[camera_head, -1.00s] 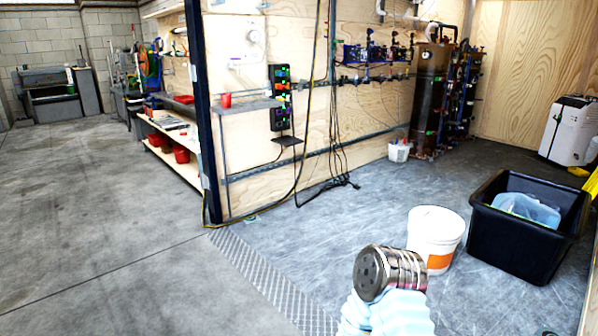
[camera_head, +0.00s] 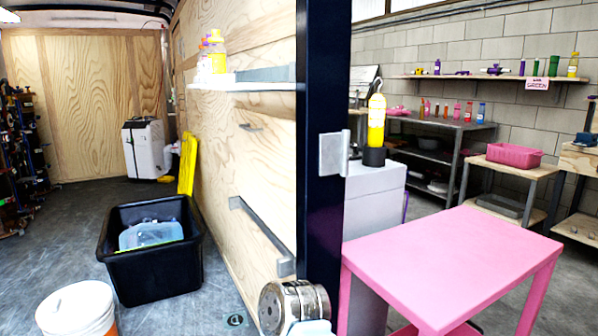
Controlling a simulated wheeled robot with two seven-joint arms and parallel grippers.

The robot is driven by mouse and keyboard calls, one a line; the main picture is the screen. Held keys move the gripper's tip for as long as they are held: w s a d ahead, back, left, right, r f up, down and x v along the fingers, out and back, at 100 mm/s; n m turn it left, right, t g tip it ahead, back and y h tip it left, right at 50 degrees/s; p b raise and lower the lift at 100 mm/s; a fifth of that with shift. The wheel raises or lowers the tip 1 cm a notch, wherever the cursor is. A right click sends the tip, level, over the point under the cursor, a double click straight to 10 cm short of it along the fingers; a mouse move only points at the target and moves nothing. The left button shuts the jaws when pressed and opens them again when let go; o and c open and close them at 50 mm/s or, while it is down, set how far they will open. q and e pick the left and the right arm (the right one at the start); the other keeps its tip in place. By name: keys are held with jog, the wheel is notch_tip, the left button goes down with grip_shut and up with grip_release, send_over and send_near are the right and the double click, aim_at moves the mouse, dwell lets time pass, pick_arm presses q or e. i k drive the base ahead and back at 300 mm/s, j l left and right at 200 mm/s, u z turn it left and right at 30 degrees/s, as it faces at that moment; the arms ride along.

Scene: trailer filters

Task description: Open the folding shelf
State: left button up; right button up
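On the trailer's plywood wall, a narrow light shelf (camera_head: 215,86) sticks out near the top, carrying bottles (camera_head: 217,50) and a grey flat item (camera_head: 266,74). Below it, a grey metal bar (camera_head: 262,236) runs along the wall, with a small handle-like piece (camera_head: 250,127) above it. I cannot tell which of these, if any, is the folding shelf. Neither gripper is in view. Only a round metal joint with a pale blue part, mine, shows at the bottom centre.
A dark post (camera_head: 322,150) stands at the trailer opening. A pink table (camera_head: 450,260) is at the right front. A black bin (camera_head: 150,270) and a white bucket (camera_head: 78,310) stand on the trailer floor at left. A white machine (camera_head: 145,150) is at the back.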

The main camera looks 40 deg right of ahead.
aim_at(264, 145)
jog(key=i+z, duration=0.25)
jog(key=z, duration=0.2)
jog(key=i+j+z, duration=0.1)
jog(key=z, duration=0.3)
jog(key=i+j+z, duration=0.25)
jog(key=z, duration=0.2)
jog(key=i+j+z, duration=0.25)
jog(key=z, duration=0.15)
